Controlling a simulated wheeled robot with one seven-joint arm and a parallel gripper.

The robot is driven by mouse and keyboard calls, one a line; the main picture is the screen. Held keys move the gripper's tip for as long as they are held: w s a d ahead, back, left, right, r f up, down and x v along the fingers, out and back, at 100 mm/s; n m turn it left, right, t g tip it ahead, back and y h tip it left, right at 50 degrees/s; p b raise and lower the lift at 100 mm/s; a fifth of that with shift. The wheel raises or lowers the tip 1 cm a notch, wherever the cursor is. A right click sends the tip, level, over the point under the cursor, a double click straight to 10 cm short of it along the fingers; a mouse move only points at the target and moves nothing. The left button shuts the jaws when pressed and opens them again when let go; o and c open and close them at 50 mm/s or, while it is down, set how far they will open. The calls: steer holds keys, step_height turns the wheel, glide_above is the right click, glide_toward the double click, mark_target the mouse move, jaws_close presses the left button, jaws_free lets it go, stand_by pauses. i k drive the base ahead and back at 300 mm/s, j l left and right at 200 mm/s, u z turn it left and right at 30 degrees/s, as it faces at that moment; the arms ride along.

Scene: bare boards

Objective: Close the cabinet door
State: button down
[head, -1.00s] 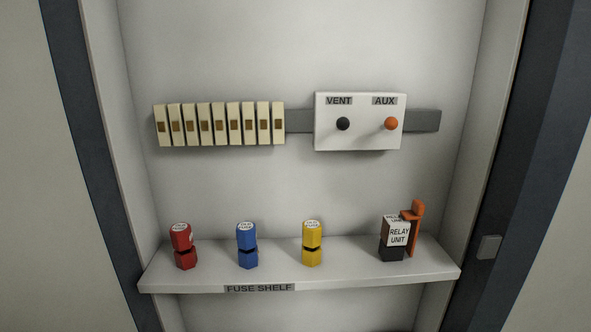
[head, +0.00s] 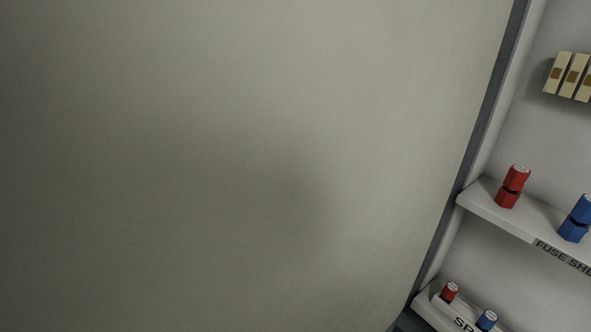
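A large plain grey-beige panel (head: 250,130) fills most of the head view. It looks like the cabinet door, standing open at the left of the cabinet, but I cannot tell it for certain from a wall panel. Its right edge meets the dark frame strip (head: 494,100) of the cabinet. The cabinet's inside (head: 540,130) is open to view at the right. A soft dark shadow lies on the middle of the panel. No handle shows. My gripper is not in view.
Inside, the fuse shelf (head: 490,206) bears a red fuse (head: 513,187) and a blue fuse (head: 577,219). Cream breakers (head: 573,76) show above. A lower tray (head: 437,309) holds a small red fuse (head: 450,292) and a small blue fuse (head: 487,320).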

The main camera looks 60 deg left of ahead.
mark_target(166, 165)
steer(key=k+j, duration=0.65)
steer(key=i+j, duration=0.1)
steer(key=j, duration=1.2)
